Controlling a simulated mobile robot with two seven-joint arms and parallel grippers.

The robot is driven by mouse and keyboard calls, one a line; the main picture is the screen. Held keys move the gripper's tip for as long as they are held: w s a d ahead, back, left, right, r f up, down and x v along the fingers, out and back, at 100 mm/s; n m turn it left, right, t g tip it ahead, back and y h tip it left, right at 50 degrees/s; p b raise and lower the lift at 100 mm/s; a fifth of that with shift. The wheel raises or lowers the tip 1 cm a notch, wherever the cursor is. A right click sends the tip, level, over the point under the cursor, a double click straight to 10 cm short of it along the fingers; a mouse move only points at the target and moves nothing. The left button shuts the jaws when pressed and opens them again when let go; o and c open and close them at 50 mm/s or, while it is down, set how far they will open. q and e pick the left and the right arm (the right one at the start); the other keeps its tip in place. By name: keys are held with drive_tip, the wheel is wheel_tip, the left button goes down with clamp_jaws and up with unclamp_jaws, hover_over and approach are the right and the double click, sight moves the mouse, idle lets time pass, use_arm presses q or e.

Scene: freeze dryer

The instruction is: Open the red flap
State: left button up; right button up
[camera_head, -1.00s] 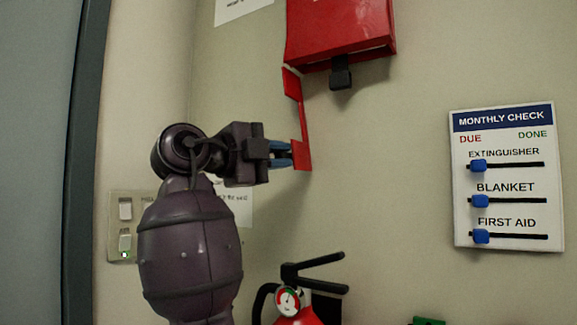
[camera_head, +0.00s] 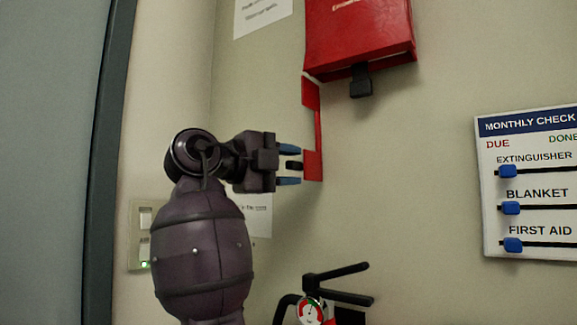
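A red box (camera_head: 360,38) is mounted on the wall at the top. A thin red flap (camera_head: 312,165) hangs down below its left end, standing away from the box's underside. A black tab (camera_head: 360,80) hangs from the box's lower edge.
A monthly check board (camera_head: 530,185) with blue sliders is on the wall at right. A fire extinguisher (camera_head: 338,272) stands below, partly cut off. A switch panel (camera_head: 143,235) and a grey door edge (camera_head: 108,160) are at left. The wall between flap and board is clear.

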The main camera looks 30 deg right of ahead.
drive_tip(key=shift+r, duration=0.1)
drive_tip(key=shift+a, duration=0.5)
use_arm(q)
drive_tip(key=shift+s+a+p, duration=0.15)
drive_tip(key=shift+s+p, duration=0.1)
drive_tip(key=shift+p, duration=0.2)
use_arm(e)
drive_tip(key=a, duration=0.9)
drive_tip(key=shift+a, duration=0.4)
use_arm(q)
drive_tip(key=shift+w+r, duration=0.1)
use_arm(e)
drive_tip(key=shift+s, duration=0.1)
